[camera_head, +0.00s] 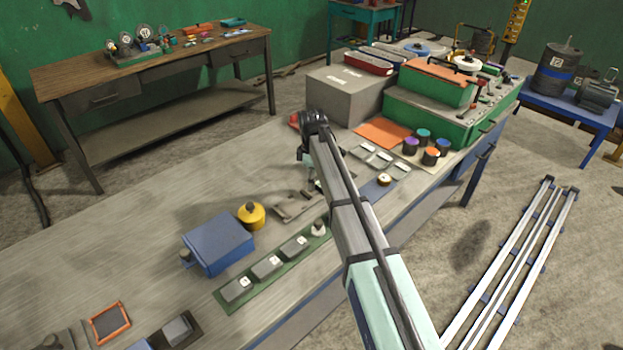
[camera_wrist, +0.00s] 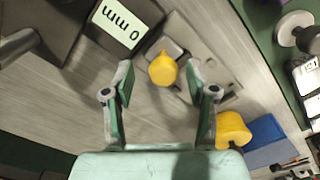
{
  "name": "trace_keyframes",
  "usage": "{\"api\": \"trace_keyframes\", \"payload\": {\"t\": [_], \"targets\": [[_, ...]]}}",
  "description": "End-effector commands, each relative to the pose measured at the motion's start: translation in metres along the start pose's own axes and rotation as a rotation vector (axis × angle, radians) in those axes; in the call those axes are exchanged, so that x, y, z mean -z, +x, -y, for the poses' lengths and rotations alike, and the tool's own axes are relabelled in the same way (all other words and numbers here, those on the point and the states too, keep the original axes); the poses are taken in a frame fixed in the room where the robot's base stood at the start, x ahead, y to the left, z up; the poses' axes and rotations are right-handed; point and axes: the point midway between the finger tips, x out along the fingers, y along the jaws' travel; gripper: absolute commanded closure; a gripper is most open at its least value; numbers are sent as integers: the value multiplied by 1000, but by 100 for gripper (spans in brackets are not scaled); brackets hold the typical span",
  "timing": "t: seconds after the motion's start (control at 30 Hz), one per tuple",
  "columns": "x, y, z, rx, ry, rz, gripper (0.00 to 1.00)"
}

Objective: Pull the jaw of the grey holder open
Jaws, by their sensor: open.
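The grey holder (camera_wrist: 217,62) shows in the wrist view as a flat grey plate on the bench, running right and up from between my fingers. A yellow knob (camera_wrist: 163,69) sits at its near left end. My gripper (camera_wrist: 160,84) is open, with one finger on either side of the knob; I see no clear contact. In the head view the holder (camera_head: 290,209) lies on the bench left of my arm, which hides part of it and most of my gripper. I cannot tell how far the jaw stands open.
A dark block with a "0 mm" label (camera_wrist: 122,22) stands close to the left finger. A yellow round piece (camera_head: 251,215) and a blue box (camera_head: 218,244) lie left of the holder. A green tray (camera_head: 264,284) with grey blocks lies in front. Bare bench lies behind.

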Motion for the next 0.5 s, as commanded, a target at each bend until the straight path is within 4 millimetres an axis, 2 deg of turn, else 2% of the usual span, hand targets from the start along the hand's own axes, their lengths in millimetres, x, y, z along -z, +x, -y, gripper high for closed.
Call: {"api": "trace_keyframes", "payload": {"t": [0.23, 0.5], "targets": [[0, -21, 0, -1, 0, -1, 43], [0, -72, -1, -2, 1, -1, 43]]}}
